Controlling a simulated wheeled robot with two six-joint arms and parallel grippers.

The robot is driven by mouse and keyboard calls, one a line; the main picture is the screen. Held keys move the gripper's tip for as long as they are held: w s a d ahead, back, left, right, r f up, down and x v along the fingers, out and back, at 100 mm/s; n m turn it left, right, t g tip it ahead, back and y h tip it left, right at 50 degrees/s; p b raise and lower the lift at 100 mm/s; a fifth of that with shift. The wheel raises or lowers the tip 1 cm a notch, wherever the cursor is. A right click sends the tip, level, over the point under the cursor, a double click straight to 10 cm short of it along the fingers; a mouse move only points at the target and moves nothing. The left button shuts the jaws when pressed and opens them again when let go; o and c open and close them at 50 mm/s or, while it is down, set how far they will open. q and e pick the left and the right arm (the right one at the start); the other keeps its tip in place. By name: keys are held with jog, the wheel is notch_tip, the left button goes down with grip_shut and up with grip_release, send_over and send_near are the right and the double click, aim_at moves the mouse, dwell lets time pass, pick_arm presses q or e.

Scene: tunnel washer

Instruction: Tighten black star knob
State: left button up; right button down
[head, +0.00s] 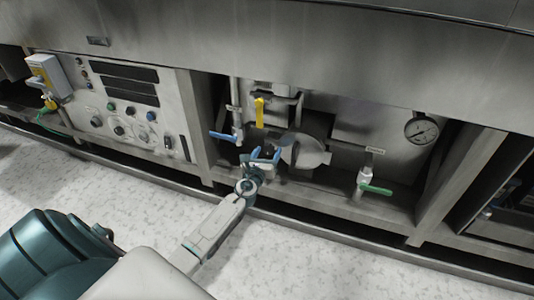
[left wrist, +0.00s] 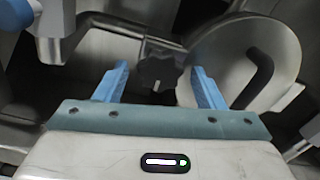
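The black star knob (left wrist: 158,72) shows in the left wrist view, in front of my left gripper (left wrist: 160,85). The gripper's two blue fingers are spread apart, one on each side of the knob in the picture. I cannot tell whether they touch it. In the head view my left gripper (head: 264,155) reaches into the open bay of the washer, and it mostly hides the knob there. A round metal cover (left wrist: 245,65) with a dark curved handle is right beside the knob; it also shows in the head view (head: 308,153). My right gripper is not in view.
A blue-handled valve (head: 222,136) is left of the gripper and a yellow handle (head: 259,112) above it. A control panel (head: 130,105) is at left. The speckled floor (head: 310,255) is clear.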

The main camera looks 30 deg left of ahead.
pick_arm(q)
jog(key=p+v, duration=0.1)
jog(key=v, duration=0.9)
jog(key=shift+s, duration=0.4)
